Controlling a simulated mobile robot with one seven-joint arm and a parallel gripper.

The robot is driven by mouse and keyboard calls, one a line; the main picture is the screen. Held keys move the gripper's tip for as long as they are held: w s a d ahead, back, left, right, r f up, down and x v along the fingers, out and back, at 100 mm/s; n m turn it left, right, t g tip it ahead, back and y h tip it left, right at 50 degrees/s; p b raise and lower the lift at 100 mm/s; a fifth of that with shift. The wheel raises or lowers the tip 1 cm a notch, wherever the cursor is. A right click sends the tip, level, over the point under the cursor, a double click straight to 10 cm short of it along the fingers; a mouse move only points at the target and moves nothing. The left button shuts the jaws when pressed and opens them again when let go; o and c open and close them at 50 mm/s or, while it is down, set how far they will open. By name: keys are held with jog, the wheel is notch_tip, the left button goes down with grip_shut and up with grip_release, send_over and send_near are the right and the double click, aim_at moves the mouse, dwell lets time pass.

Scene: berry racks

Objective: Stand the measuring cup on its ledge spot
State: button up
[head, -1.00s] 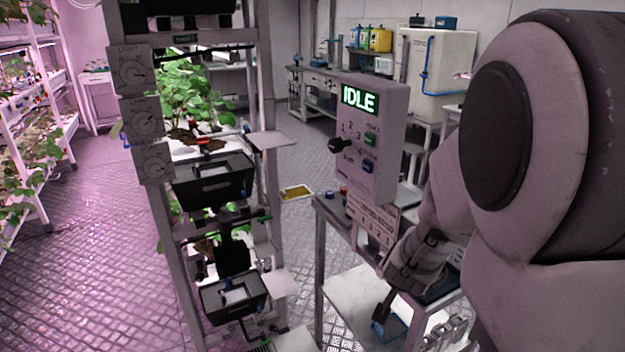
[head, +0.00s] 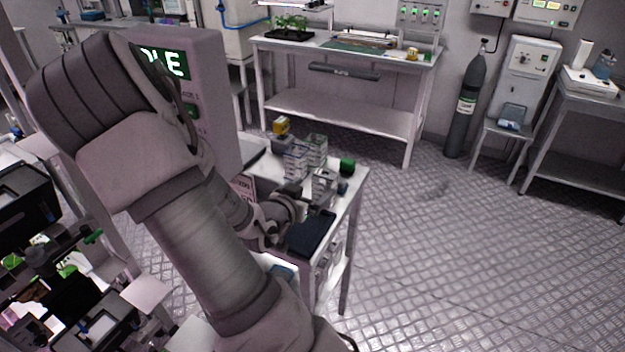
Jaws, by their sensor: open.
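I cannot pick out the measuring cup with certainty in the head view. My gripper (head: 288,208) is at the end of my folded arm, over the small bench (head: 352,192) beside the control box. It is open, and nothing shows held between its fingers. It is small and partly dark against the items behind it. White ledges (head: 148,291) stick out from the berry rack at lower left; I cannot tell which is the cup's spot. My arm hides part of the rack and the bench's left side.
Clear baskets (head: 295,161), a dark tray (head: 312,232), a green-topped item (head: 347,165) and a yellow item (head: 281,125) crowd the bench. The control box (head: 205,95) stands close behind my arm. A long table (head: 340,105) and gas cylinder (head: 466,105) stand behind. The floor at right is clear.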

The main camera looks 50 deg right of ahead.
aim_at(320, 181)
jog(key=shift+w+d, duration=0.25)
jog(key=shift+d, duration=0.05)
jog(key=x, duration=0.4)
jog(key=b+x, duration=0.1)
jog(key=x, duration=0.2)
jog(key=shift+s+f, duration=0.2)
jog(key=shift+s, duration=0.1)
jog(key=c, duration=1.5)
jog(key=shift+r, duration=0.55)
jog(key=s+d+r+p, duration=0.1)
jog(key=s+d+r, duration=0.1)
jog(key=s+r, duration=0.8)
jog(key=shift+s+d+p, duration=0.25)
jog(key=shift+s+p, duration=0.05)
jog(key=shift+s, duration=0.4)
